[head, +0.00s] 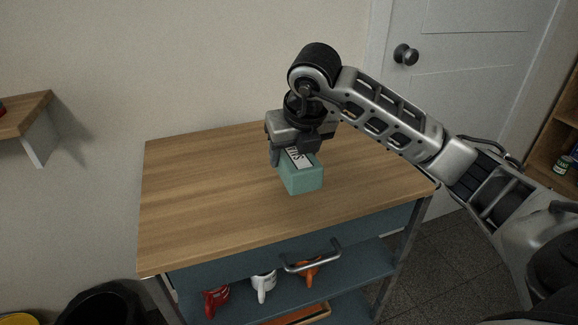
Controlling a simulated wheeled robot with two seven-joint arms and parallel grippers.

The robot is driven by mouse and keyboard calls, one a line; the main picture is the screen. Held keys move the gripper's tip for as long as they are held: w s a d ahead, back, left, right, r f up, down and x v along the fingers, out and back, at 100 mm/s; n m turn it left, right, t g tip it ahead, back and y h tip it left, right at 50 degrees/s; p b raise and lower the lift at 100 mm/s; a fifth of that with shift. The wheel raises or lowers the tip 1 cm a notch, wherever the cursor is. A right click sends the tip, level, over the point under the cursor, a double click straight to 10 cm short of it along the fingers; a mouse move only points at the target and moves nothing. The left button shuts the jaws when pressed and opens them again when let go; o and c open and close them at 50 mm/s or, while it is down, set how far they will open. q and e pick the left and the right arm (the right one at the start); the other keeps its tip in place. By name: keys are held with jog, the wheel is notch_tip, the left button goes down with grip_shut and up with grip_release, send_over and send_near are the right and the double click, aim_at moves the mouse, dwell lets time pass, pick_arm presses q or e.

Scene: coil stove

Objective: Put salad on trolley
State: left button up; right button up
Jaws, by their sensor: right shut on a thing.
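A small green box with a white label (303,178) is between the fingers of my right gripper (295,153), above the middle of the trolley's wooden top (205,200). My right gripper points down and is shut on the box. I cannot tell whether the box's underside touches the wood. Part of the box's upper side is hidden by the gripper. The label's print is too small to read surely. My left gripper is not in view.
The trolley top is otherwise clear. A metal handle (312,258) juts from its front. A wall shelf (25,113) is at left, a white door (460,80) behind, a black bin (105,303) at lower left.

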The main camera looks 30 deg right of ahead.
jog(key=shift+w+a+f, duration=0.15)
jog(key=shift+w+f, duration=0.15)
jog(key=shift+f, duration=0.05)
jog(key=f, duration=0.3)
jog(key=shift+w+f, duration=0.2)
jog(key=shift+f, duration=0.2)
jog(key=o, duration=1.2)
